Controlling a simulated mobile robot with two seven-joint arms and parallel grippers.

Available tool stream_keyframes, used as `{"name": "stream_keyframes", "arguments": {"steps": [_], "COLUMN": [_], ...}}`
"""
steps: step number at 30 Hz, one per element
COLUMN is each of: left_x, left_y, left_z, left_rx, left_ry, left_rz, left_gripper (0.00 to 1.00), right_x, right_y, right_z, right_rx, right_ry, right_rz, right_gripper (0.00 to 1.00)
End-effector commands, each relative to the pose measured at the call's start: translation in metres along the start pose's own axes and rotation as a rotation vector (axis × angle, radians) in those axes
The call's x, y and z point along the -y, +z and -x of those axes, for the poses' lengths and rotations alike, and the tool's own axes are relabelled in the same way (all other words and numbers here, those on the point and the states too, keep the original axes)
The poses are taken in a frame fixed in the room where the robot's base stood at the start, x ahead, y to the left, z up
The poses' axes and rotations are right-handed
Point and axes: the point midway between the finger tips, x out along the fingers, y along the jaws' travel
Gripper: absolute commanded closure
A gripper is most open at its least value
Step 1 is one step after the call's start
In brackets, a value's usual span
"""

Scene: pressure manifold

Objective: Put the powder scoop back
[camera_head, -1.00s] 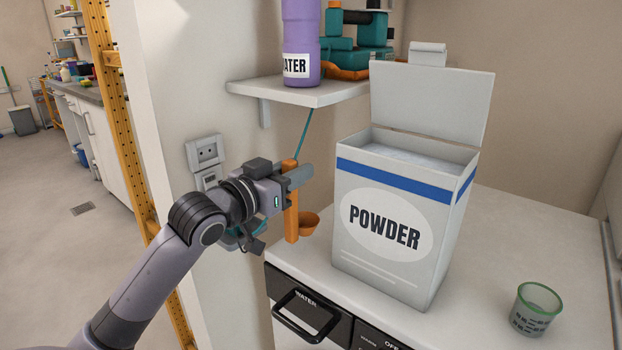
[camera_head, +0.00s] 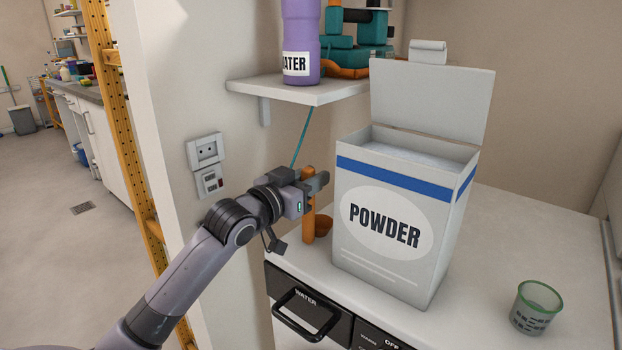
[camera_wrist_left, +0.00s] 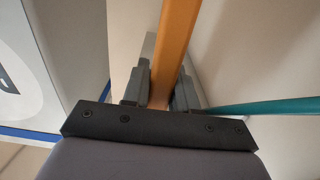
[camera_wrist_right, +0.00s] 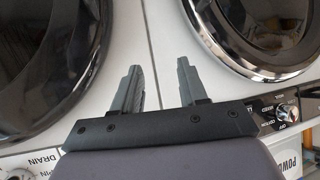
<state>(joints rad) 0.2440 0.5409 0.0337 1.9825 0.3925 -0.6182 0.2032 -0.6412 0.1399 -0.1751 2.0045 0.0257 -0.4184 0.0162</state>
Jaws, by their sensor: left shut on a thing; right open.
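The orange powder scoop (camera_head: 309,222) hangs upright, its round cup at the lower right, above the counter's left end. My left gripper (camera_head: 315,182) is shut on the scoop's handle near its top. The handle (camera_wrist_left: 175,45) also shows between the fingers (camera_wrist_left: 163,85) in the left wrist view. The white POWDER box (camera_head: 395,225) stands just right of the scoop with its lid open and pale powder inside. I cannot tell whether scoop and box touch. My right gripper (camera_wrist_right: 160,68) is open and empty, seen only in its wrist view.
A shelf (camera_head: 318,94) above holds a purple WATER bottle (camera_head: 301,40) and teal equipment. A thin teal line (camera_head: 302,135) runs down behind my left gripper. A green-rimmed cup (camera_head: 535,308) stands at the right. Round machine doors (camera_wrist_right: 265,35) lie beyond my right gripper.

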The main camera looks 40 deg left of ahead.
Motion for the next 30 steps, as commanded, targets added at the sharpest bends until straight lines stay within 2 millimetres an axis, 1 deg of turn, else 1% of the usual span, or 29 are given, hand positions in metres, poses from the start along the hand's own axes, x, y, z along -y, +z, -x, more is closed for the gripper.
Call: {"name": "stream_keyframes", "arguments": {"steps": [1,2,3,4,14,17,20,30], "left_x": [0.0,0.0,0.0,0.0,0.0,0.0,0.0,0.0], "left_y": [0.002,0.002,0.002,0.002,-0.001,0.0,0.001,0.001], "left_z": [0.0,0.0,0.0,0.0,0.0,0.005,0.015,0.067], "left_rx": [0.0,0.001,0.0,0.0,0.0,0.002,0.002,0.003], "left_ry": [0.0,0.0,0.0,0.0,0.0,0.0,0.0,0.001], "left_rz": [0.0,0.0,0.0,0.0,0.0,0.0,-0.001,-0.001], "left_gripper": [1.0,0.69,0.56,0.47,0.47,0.47,0.47,0.47], "right_x": [0.0,0.0,0.0,0.0,-0.001,-0.002,-0.002,-0.002], "right_y": [0.0,0.0,0.0,0.0,0.0,0.001,0.001,0.003], "right_z": [0.0,0.0,0.0,0.0,0.001,0.001,0.0,-0.001], "right_rx": [0.0,0.0,0.0,0.0,0.001,0.001,0.001,0.003], "right_ry": [-0.001,-0.001,-0.001,-0.001,-0.001,-0.001,-0.001,0.0], "right_rz": [0.0,0.0,0.001,0.001,0.01,0.011,0.011,0.009], "right_gripper": [0.57,0.57,0.57,0.57,0.57,0.57,0.57,0.57]}}
